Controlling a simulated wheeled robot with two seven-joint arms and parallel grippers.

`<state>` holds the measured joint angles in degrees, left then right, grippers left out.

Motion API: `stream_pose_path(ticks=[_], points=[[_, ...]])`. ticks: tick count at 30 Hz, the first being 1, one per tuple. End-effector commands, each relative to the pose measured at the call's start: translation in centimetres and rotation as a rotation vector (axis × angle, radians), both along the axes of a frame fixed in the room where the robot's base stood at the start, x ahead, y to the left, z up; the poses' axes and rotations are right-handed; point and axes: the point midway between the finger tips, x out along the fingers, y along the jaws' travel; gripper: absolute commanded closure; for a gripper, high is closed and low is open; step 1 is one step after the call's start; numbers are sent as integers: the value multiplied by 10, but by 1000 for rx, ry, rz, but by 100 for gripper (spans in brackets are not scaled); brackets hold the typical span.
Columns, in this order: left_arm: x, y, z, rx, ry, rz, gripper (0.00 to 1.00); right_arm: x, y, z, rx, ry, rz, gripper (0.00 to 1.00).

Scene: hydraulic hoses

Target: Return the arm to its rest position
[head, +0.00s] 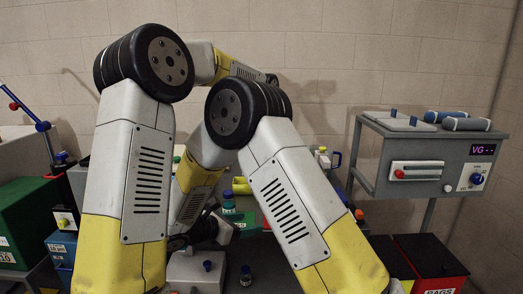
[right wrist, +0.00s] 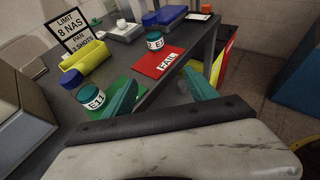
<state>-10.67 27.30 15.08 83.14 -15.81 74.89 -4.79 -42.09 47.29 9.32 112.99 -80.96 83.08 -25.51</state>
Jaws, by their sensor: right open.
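My right arm (head: 298,195) rises from the lower right of the head view, bends at a high elbow and reaches down over the bench. My right gripper (head: 185,240) is low over the bench, partly hidden by my own arm links. In the right wrist view its two teal fingers (right wrist: 160,95) stand wide apart with nothing held between them. A teal-lidded jar marked E11 (right wrist: 92,99) stands on a green mat (right wrist: 112,92), just left of the left finger. My left arm (head: 143,180) is folded up at the left of the head view. Its gripper is not visible.
A red FAIL mat (right wrist: 164,64) with a labelled jar (right wrist: 155,41) lies beyond the fingers. A LIMIT sign (right wrist: 72,30) and yellow item (right wrist: 85,63) stand left. A grey VG machine (head: 425,150) and red bin (head: 430,262) stand right.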

Motion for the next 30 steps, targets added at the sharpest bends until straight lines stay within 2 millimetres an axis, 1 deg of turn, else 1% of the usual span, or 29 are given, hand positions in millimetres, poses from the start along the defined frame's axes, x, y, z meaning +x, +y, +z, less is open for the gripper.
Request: stream_pose_path(ticks=[1,8,14,17,20,23,24,27,30], points=[[0,0,0,-1,-1,-1,41,1,-7,5,15,-4,-22,33],[0,0,0,-1,-1,0,41,-5,-31,20,88,-8,-111,33],[0,0,0,-1,-1,0,41,-14,-63,39,195,-19,-239,33],[0,0,0,-1,-1,0,41,-23,-83,50,270,-30,-324,33],[0,0,0,-1,-1,0,41,-36,-106,63,363,-45,-428,33],[0,0,0,-1,-1,0,41,-56,-133,79,497,-72,-569,33],[0,0,0,-1,-1,0,41,-65,-144,85,562,-88,-634,33],[0,0,0,-1,-1,0,41,-92,-167,99,734,-132,-802,33],[0,0,0,-1,-1,0,41,-119,-182,112,914,-185,-962,33]])
